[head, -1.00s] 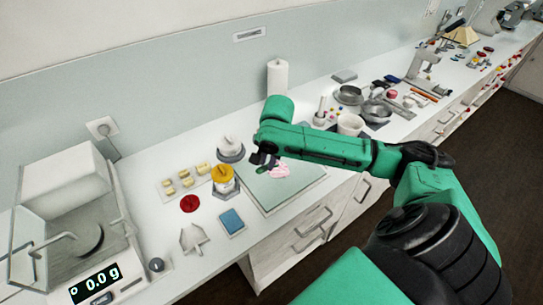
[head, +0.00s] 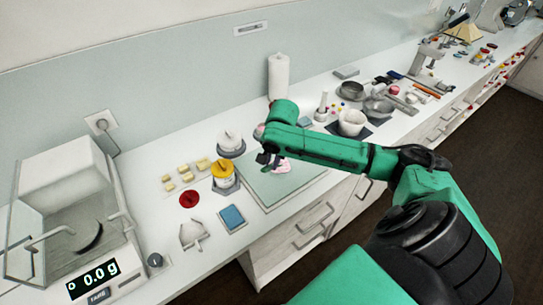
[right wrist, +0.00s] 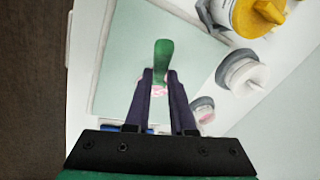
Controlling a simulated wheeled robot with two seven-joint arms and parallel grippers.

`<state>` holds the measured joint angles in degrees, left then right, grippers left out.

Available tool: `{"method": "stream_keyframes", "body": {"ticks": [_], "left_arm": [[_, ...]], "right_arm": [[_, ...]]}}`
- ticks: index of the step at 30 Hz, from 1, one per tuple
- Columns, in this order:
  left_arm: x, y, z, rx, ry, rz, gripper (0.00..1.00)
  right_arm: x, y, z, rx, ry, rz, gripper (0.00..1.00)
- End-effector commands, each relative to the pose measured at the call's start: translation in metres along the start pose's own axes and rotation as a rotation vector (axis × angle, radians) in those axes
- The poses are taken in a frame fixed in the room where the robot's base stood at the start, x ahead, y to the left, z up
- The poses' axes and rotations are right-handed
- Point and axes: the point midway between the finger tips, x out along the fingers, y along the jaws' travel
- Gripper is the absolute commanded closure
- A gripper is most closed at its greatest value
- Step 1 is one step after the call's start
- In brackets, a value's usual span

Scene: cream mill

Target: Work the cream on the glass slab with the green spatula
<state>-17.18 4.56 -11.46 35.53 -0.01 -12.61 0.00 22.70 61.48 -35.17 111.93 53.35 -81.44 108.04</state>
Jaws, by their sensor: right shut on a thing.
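The glass slab (head: 302,181) lies flat on the bench, pale green. A pink patch of cream (head: 283,167) sits on it; it also shows in the right wrist view (right wrist: 158,91), partly hidden by my fingers. My right gripper (head: 268,162) is low over the slab, just left of the cream. In the right wrist view my right gripper (right wrist: 160,78) is shut on the green spatula (right wrist: 163,54), which points away from the wrist. I cannot tell whether the spatula touches the cream or glass. My left gripper is not in view.
A yellow-lidded jar (head: 222,171) and a white lidded pot (head: 230,142) stand just left of the slab. A balance (head: 80,230) stands far left. A white bowl (head: 352,122) is to the right.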

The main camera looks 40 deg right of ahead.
Motion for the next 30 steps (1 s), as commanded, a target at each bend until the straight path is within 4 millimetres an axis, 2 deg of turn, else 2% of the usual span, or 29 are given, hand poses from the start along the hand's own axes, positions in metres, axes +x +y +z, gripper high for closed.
{"method": "stream_keyframes", "body": {"ticks": [30], "left_arm": [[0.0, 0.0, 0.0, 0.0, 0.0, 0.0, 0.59]], "right_arm": [[0.01, 0.002, 0.002, -0.001, -0.001, -0.001, 1.0]]}}
